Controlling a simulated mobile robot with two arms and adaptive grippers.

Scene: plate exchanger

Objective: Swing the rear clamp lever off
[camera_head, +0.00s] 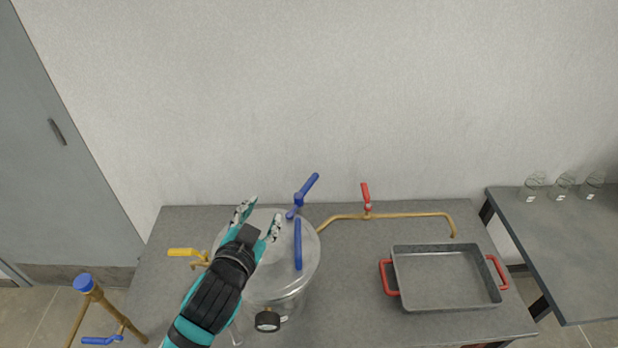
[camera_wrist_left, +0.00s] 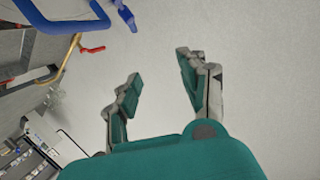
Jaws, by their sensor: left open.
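A round vessel (camera_head: 262,287) with a shiny lid stands on the grey table. A blue clamp lever (camera_head: 306,190) rises at the lid's rear edge, tilted up to the right. A long blue handle (camera_head: 298,246) lies across the lid. In the left wrist view, a blue handle (camera_wrist_left: 62,24) and the tip of a blue lever (camera_wrist_left: 126,16) show at the upper left. My left gripper (camera_head: 259,214) is open and empty above the lid's left rear part, left of the rear lever and apart from it. Its open fingers (camera_wrist_left: 158,76) also show in the wrist view, with only wall between them. My right gripper is out of view.
A brass pipe (camera_head: 410,215) with a red valve handle (camera_head: 366,196) runs right of the vessel. A grey tray (camera_head: 447,305) with red handles sits at the right. A yellow lever (camera_head: 182,252) and a gauge (camera_head: 267,321) stick out from the vessel. Jars stand on another table (camera_head: 570,265).

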